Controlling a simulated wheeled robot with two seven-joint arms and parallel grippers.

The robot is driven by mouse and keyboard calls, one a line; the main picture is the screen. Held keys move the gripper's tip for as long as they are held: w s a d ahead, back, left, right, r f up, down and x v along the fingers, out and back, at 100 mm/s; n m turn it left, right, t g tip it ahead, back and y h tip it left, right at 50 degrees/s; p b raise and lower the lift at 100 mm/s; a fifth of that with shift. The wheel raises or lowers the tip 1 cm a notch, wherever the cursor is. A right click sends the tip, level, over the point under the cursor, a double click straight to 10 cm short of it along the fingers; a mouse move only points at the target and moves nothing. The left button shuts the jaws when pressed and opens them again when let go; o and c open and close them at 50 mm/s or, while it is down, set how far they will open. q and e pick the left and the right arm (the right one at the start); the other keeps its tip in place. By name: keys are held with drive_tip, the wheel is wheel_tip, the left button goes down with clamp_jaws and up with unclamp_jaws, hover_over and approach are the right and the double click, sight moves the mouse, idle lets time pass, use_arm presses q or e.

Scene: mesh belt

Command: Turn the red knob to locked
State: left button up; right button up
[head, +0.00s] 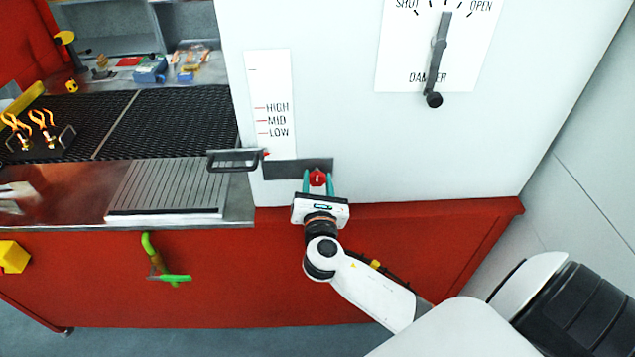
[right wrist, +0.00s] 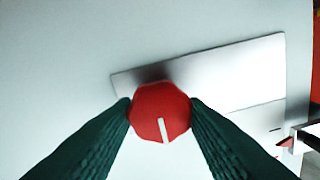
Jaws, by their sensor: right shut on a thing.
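The red knob (head: 318,178) sits on a dark grey plate (head: 283,169) low on the white panel. It also shows in the right wrist view (right wrist: 160,112), faceted, with a white pointer line at its lower edge, tilted slightly from upright there. My right gripper (head: 318,183) faces the panel, its green fingers shut on the knob from both sides. In the right wrist view the fingertips (right wrist: 160,108) touch the knob's left and right sides. No locked mark is legible in either view. My left gripper is not in view.
A black lever handle (head: 235,160) juts out left of the knob beside the level scale (head: 271,100). A damper lever (head: 437,60) hangs higher on the panel. The mesh belt (head: 170,122) lies left. A red ledge (head: 430,212) runs below the panel.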

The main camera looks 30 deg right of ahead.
drive_tip(key=m+b, duration=0.2)
drive_tip(key=m, duration=0.2)
drive_tip(key=shift+f, duration=0.15)
drive_tip(key=m+b, duration=0.2)
drive_tip(key=m, duration=0.2)
drive_tip(key=shift+d+m, duration=0.1)
drive_tip(key=shift+m, duration=0.3)
drive_tip(key=m+b, duration=0.2)
drive_tip(key=m, duration=0.2)
drive_tip(key=shift+s+f, duration=0.1)
drive_tip(key=m+b, duration=0.1)
drive_tip(key=m, duration=0.3)
drive_tip(key=shift+m+b, duration=0.3)
drive_tip(key=o, duration=1)
